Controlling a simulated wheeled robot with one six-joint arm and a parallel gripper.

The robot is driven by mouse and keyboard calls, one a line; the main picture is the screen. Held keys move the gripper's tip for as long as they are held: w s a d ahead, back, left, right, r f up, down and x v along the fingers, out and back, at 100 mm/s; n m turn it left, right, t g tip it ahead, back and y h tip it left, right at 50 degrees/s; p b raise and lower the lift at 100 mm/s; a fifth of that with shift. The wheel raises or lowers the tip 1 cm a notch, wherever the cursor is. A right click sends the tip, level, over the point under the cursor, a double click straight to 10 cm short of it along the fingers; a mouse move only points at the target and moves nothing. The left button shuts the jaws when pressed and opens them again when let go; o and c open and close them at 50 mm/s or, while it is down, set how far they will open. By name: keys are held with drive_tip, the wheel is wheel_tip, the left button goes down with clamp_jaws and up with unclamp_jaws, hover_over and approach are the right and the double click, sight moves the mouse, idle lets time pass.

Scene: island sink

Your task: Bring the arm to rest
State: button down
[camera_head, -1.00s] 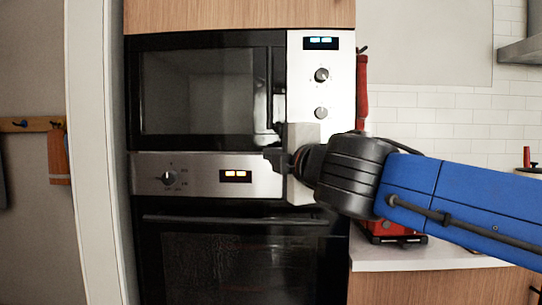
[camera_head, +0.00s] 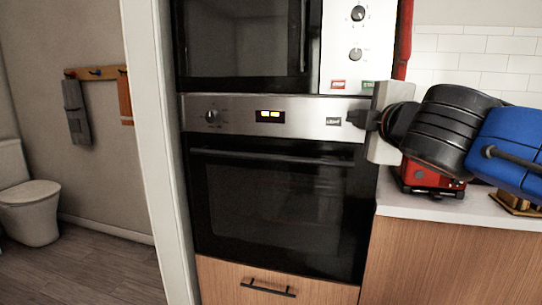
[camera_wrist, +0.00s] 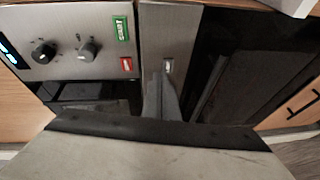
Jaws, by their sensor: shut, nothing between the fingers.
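My gripper (camera_head: 358,118) is at the right of the head view, in front of the oven's control panel near its right end. Its fingers are together and hold nothing. In the wrist view my gripper (camera_wrist: 160,85) points at the steel panel, its closed fingers seen beyond the pale palm. I cannot tell whether the tips touch the panel. My blue and black arm reaches in from the right edge of the head view, over the counter.
The microwave (camera_head: 242,45) and the oven (camera_head: 275,205) are built in, both doors shut. A drawer (camera_head: 275,285) lies below. A red appliance (camera_head: 425,180) stands on the counter (camera_head: 460,205) under my arm. Open floor (camera_head: 85,275) and a toilet (camera_head: 32,205) show at left.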

drive_tip(key=s+d+f+m+g+h, duration=0.1)
drive_tip(key=d+f+m+g, duration=0.2)
drive_tip(key=f, duration=0.4)
drive_tip(key=s+d+f+m+g+h, duration=0.1)
drive_tip(key=s+d+f+m, duration=0.1)
drive_tip(key=d+f+m, duration=0.35)
drive_tip(key=s+f+m+g, duration=0.2)
drive_tip(key=s+f, duration=0.3)
drive_tip(key=f, duration=0.3)
drive_tip(key=s+a+f+m+g+y, duration=0.1)
drive_tip(key=s+f+m+g, duration=0.2)
drive_tip(key=f, duration=0.6)
drive_tip(key=s+f+m+g, duration=0.3)
drive_tip(key=s+f, duration=0.3)
drive_tip(key=f, duration=0.3)
drive_tip(key=shift+s+a+y, duration=0.15)
drive_tip(key=shift+s+y, duration=0.25)
